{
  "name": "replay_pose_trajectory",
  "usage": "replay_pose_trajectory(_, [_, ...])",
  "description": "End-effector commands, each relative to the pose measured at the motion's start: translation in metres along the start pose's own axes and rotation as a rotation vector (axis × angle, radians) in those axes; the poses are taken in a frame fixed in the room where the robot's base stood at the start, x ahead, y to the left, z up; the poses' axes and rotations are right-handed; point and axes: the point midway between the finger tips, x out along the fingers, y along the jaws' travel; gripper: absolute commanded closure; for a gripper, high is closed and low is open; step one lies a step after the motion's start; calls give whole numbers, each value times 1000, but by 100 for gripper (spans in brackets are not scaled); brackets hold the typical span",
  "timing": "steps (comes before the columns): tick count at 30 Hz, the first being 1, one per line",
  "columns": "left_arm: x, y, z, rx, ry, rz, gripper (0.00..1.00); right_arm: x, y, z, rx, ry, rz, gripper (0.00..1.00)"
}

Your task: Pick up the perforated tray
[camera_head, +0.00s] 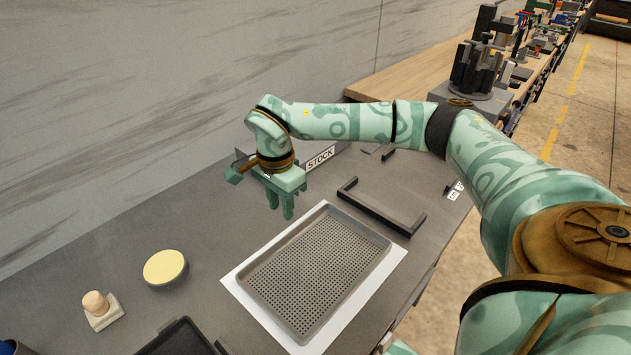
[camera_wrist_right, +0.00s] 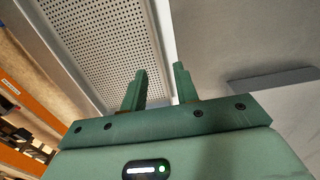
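The perforated tray (camera_head: 318,270) is a grey rectangular tray with a raised rim and many small holes. It lies flat on a white sheet (camera_head: 398,254) on the grey bench. In the right wrist view, the perforated tray (camera_wrist_right: 105,45) fills the upper left, beyond the fingers. My right gripper (camera_head: 280,204) is above the bench, just past the tray's upper-left corner, apart from the tray. Its two fingers (camera_wrist_right: 160,85) are spread with nothing between them. My left gripper is not in view.
A dark bar-shaped handle or frame (camera_head: 380,207) stands right of the tray's far end. A round yellow-topped container (camera_head: 165,268), a wooden-knobbed item (camera_head: 100,308) and a black tray (camera_head: 180,340) lie to the left. A STOCK label (camera_head: 320,158) is behind. A wall bounds the bench's far-left side.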

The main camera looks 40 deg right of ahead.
Motion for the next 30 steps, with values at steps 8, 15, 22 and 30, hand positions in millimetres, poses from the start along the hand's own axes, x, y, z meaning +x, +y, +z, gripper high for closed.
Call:
replay_pose_trajectory(8, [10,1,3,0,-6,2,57,38,0,0,1,-1,0,70])
replay_pose_trajectory(15, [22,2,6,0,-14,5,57,75,3,-5,2,-1,5,70])
replay_pose_trajectory(22, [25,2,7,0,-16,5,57,91,2,-5,0,-1,0,70])
replay_pose_trajectory(30, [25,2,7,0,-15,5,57,90,2,-5,0,-1,0,100])
